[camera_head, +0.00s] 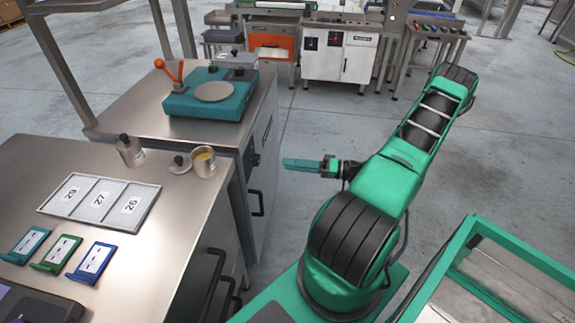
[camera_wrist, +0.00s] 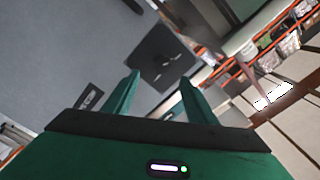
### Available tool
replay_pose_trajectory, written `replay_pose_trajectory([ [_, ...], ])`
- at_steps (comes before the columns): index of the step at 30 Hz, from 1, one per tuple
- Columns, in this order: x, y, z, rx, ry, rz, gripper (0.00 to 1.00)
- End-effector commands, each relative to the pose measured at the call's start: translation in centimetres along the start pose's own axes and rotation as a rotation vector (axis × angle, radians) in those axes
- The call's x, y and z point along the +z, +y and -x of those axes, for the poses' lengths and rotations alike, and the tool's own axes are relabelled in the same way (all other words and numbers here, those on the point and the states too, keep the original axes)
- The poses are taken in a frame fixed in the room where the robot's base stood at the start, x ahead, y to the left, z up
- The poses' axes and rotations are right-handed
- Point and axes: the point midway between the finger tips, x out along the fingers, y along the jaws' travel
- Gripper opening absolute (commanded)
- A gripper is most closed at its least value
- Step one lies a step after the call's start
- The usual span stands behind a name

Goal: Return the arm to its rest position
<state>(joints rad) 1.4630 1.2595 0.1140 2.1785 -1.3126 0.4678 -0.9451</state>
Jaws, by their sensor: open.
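My arm is green and black and is folded above my base at the right of the head view. My gripper (camera_head: 300,164) points left, over the floor just right of the metal cabinets, and touches nothing. In the wrist view my gripper (camera_wrist: 160,95) shows two green fingers standing apart with nothing between them. In the head view the fingers overlap, so the gap hardly shows there.
A steel counter (camera_head: 190,240) at the left bears a tray (camera_head: 145,196) numbered 29, 27 and 26, several coloured cards and metal cups (camera_head: 130,152). A green-framed bin (camera_head: 445,262) is at the lower right. Floor (camera_head: 330,110) beyond is clear.

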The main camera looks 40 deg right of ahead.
Motion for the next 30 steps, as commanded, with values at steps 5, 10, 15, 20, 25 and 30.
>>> replay_pose_trajectory([
  [5, 0.0, 0.0, 0.0, 0.000, 0.000, 0.000, 0.51],
  [10, 0.0, 0.0, 0.0, 0.000, 0.000, 0.000, 0.51],
  [15, 0.2, -0.2, -0.3, 0.004, -0.029, -0.004, 0.51],
  [20, 1.2, -1.3, -1.4, 0.035, -0.182, -0.027, 0.51],
  [25, 2.8, -3.1, -2.2, 0.111, -0.413, -0.067, 0.51],
  [30, 3.9, -4.9, -2.2, 0.218, -0.617, -0.101, 0.51],
])
